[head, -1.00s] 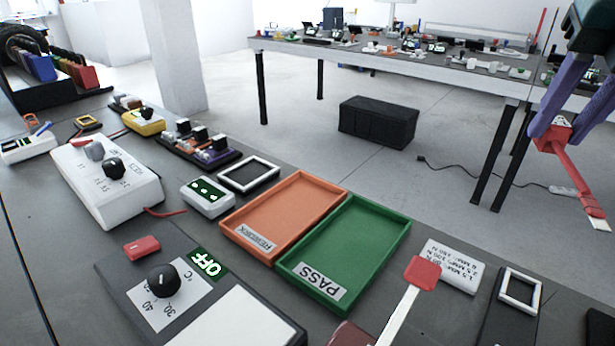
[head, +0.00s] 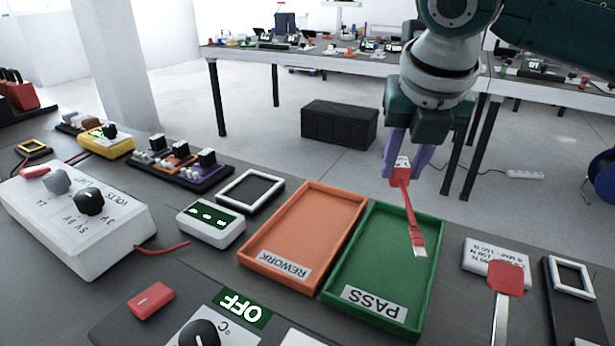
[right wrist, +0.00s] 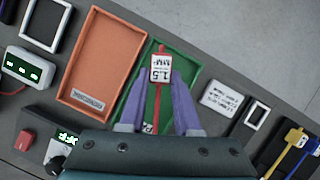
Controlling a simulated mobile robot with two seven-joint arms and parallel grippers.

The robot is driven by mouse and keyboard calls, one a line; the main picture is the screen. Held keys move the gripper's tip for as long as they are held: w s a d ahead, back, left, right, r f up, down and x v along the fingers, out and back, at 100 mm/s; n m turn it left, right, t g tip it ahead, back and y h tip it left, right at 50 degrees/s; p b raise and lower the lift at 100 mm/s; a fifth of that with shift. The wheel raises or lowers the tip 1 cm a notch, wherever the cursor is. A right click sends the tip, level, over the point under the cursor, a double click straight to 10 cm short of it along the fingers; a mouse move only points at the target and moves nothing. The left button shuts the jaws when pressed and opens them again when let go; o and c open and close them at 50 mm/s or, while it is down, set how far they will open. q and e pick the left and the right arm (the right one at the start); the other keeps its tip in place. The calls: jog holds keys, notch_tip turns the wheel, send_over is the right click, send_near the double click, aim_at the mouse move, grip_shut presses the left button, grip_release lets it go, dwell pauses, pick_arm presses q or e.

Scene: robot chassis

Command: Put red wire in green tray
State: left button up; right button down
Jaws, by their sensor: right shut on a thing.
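The green tray (head: 372,275), labelled PASS, lies on the bench to the right of the orange tray. My right gripper (head: 402,165) is shut on the red wire (head: 410,208), at its white-labelled end. The wire hangs down from the purple fingers, its pale tip in front of the green tray in the head view. In the right wrist view, the wire's white label (right wrist: 161,68) sits between the fingertips (right wrist: 158,80), with the green tray (right wrist: 186,64) behind and below. The wire looks held above the tray. My left gripper is not in view.
The orange REWORK tray (head: 305,228) adjoins the green tray on the left. A white label card (head: 497,262) and a red-headed tool (head: 505,280) lie to the right. A white-framed box (head: 250,190) and a small display (head: 211,222) stand left of the trays.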

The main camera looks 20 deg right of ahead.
aim_at(403, 189)
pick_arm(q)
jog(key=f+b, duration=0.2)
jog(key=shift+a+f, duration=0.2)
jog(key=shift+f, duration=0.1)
pick_arm(e)
notch_tip(403, 189, down, 9)
jog(key=shift+f, duration=0.2)
jog(key=c, duration=0.6)
grip_release()
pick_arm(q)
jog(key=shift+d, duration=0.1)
pick_arm(e)
jog(key=shift+r, duration=0.1)
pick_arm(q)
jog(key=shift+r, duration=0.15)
pick_arm(e)
jog(key=shift+r, duration=0.3)
pick_arm(q)
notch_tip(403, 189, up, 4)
jog(key=p, duration=0.4)
pick_arm(e)
jog(key=v, duration=1.1)
jog(key=shift+s+a+r, duration=0.1)
jog(key=shift+s+r, duration=0.05)
jog(key=shift+r, duration=0.15)
